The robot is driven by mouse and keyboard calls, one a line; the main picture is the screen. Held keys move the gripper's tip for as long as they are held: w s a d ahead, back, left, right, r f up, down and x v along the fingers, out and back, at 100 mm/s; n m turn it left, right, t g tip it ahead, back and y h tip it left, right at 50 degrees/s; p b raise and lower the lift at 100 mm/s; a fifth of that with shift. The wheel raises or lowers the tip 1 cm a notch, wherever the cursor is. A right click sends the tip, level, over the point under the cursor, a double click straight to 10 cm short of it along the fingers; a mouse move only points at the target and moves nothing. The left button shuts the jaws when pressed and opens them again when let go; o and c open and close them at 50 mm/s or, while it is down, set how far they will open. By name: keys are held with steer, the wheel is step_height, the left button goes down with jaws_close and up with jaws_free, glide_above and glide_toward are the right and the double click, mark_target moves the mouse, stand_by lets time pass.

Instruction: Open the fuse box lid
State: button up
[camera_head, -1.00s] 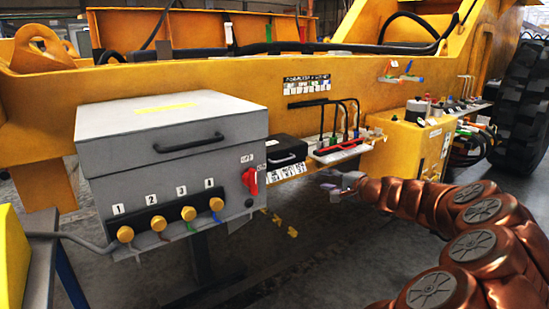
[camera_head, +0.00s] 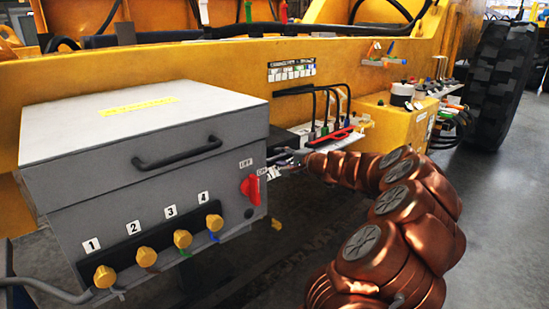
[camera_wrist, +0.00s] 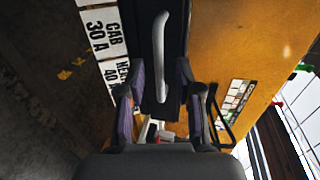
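The fuse box is black, with a pale grey bar handle (camera_wrist: 160,50) on its lid (camera_wrist: 178,40), in the wrist view. The lid looks shut. White labels (camera_wrist: 102,28) reading "CAB 30 A" run along its left side. My gripper (camera_wrist: 157,88) is open, its two fingers spread left and right of the handle's near end. I cannot tell whether the fingers are level with the handle. In the head view my gripper (camera_head: 288,156) is small, just right of the grey box's edge. The fuse box is mostly hidden there behind the grey box.
A large grey box (camera_head: 150,150) with a black handle, red switch (camera_head: 250,187) and numbered yellow plugs stands close on the left. A rack with black cables (camera_head: 325,105) and a yellow box (camera_head: 395,120) lie right of my gripper. Open floor (camera_head: 490,220) is at the right.

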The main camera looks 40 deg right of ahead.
steer(key=shift+x, duration=1.25)
steer(key=shift+c, duration=0.3)
jaws_close()
steer(key=shift+a+f, duration=0.1)
steer(key=shift+a, duration=0.05)
